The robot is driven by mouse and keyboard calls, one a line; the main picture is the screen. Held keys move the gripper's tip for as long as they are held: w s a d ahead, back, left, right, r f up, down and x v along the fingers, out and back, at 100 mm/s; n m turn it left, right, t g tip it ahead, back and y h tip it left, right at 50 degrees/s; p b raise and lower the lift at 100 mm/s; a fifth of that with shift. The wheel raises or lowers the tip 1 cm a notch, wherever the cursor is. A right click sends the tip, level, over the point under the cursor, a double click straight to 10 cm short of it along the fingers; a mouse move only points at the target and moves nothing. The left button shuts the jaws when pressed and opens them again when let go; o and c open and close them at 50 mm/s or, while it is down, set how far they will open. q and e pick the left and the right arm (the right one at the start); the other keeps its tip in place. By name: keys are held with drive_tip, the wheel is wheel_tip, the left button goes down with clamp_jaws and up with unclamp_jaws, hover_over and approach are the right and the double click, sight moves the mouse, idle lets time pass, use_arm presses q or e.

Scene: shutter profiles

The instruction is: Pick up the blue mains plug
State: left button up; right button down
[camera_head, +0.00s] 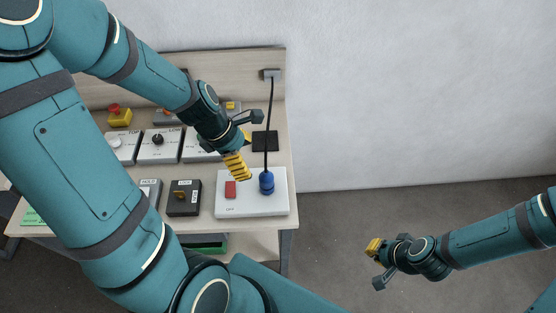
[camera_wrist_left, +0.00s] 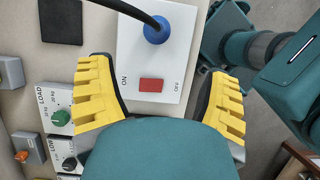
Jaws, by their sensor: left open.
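The blue mains plug (camera_head: 267,183) stands upright on the right part of a white switch panel (camera_head: 248,208), with a black cable rising from its top. Whether it sits in a socket is hidden beneath it. The plug also shows in the left wrist view (camera_wrist_left: 156,31), beyond the fingertips. My left gripper (camera_head: 237,166) is open and empty, above the panel and to the left of the plug, not touching it. Its two yellow fingers (camera_wrist_left: 160,95) are spread wide in the wrist view. My right gripper (camera_head: 376,262) is away from the bench, over the floor.
A red rocker switch (camera_head: 230,189) is left of the plug. The cable (camera_head: 269,125) runs up to a grey box (camera_head: 271,75) on the backboard. A black keyed box (camera_head: 183,198), knob panels (camera_head: 158,146) and an emergency stop (camera_head: 119,116) stand left. Right of the bench is clear.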

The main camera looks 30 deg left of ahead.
sight(268, 180)
use_arm(q)
drive_tip(key=b+x, duration=0.4)
drive_tip(key=x, duration=0.3)
drive_tip(key=shift+w+d+f, duration=0.1)
drive_tip(key=shift+w+f, duration=0.15)
drive_tip(key=shift+f, duration=0.1)
drive_tip(key=b+x, duration=0.2)
drive_tip(key=x, duration=0.3)
drive_tip(key=shift+w+b, duration=0.25)
drive_tip(key=shift+b, duration=0.05)
drive_tip(key=shift+w+d+f, duration=0.1)
drive_tip(key=shift+d+f, duration=0.1)
drive_tip(key=shift+f, duration=0.15)
drive_tip(key=c, duration=1.3)
